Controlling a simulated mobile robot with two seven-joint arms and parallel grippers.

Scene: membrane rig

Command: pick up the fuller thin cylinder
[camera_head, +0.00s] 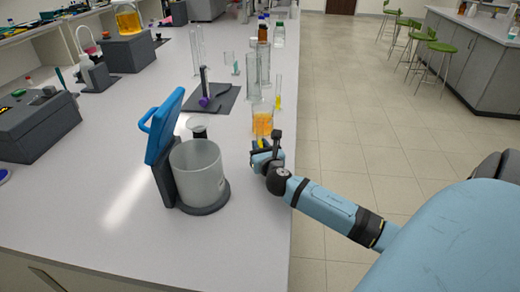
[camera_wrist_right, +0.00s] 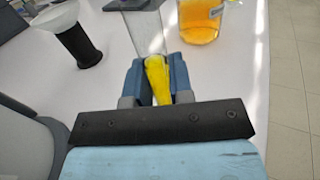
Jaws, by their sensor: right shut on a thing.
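My right gripper (camera_head: 265,152) is shut on a thin clear cylinder with yellow liquid (camera_wrist_right: 157,80), near the right edge of the bench. In the right wrist view the yellow part sits between the two blue fingers (camera_wrist_right: 158,72), and clear glass extends beyond it. In the head view the gripper mostly hides this cylinder. Another thin cylinder (camera_head: 279,92) stands farther back and shows a little yellow low down. I cannot tell whether the held cylinder touches the bench. My left gripper is not in view.
A beaker of orange liquid (camera_head: 263,120) stands just beyond my right gripper; it also shows in the right wrist view (camera_wrist_right: 200,22). A grey-white vessel (camera_head: 199,175) with a blue-lidded stand is to the left. Taller glass cylinders (camera_head: 253,78) stand behind. The front bench is clear.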

